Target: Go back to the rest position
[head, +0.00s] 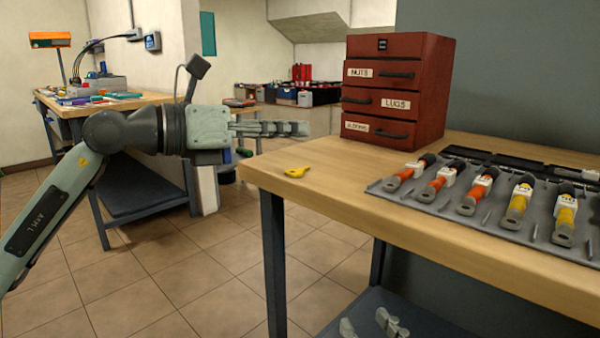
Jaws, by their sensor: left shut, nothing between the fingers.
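My left arm comes in from the left in the head view. My left gripper (298,128) points to the right, and its fingers are shut with nothing between them. It is above and just left of the near wooden workbench (330,180), apart from the bench top and from the red drawer cabinet (425,90). My right gripper does not show.
The cabinet has drawers labelled NUTS, LUGS and another label. A yellow object (297,172) lies near the bench's left edge. A grey tray (440,208) holds several orange and yellow tools. A cluttered second bench (150,100) stands behind my arm. Tiled floor lies between the benches.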

